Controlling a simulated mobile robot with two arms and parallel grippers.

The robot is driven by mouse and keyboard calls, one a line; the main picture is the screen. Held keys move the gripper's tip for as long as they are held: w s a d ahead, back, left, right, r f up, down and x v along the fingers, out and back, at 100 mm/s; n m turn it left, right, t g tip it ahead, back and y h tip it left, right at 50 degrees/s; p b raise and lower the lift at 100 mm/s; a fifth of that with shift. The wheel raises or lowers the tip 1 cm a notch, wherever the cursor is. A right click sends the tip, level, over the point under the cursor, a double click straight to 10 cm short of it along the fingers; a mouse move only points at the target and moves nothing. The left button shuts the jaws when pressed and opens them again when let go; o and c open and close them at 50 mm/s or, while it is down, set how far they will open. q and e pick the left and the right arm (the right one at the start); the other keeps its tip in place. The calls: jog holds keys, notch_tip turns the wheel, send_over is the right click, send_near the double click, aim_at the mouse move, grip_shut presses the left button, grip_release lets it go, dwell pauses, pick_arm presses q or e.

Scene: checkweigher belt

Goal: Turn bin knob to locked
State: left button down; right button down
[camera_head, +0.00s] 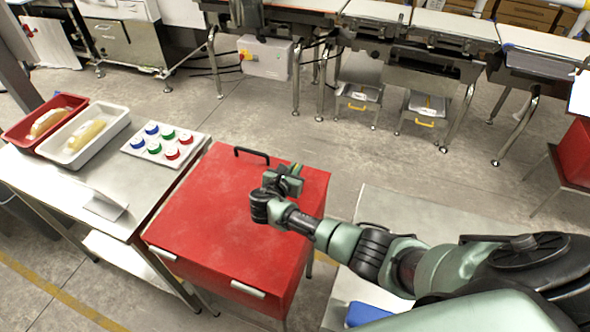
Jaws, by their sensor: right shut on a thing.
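The red bin (205,215) stands in the middle of the view, with a flat red top. A black bar handle (252,152) sits near the far edge of its top. My right gripper (288,174) is over the far right part of the top, to the right of this handle. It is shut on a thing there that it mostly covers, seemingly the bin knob. Which way the knob points is hidden. My left gripper is not in view.
A steel table (70,170) stands left of the bin. It holds a red tray (22,136), a white tray (112,124) and a board of coloured caps (186,141). Conveyor frames (400,75) stand at the back. The floor (330,130) between is clear.

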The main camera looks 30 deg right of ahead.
jog(key=shift+r, duration=0.1)
dwell(0.3)
jog(key=c, duration=1.5)
grip_release()
jog(key=v, duration=0.7)
jog(key=shift+s+a, duration=0.2)
jog(key=shift+a, duration=0.05)
jog(key=shift+r, duration=0.1)
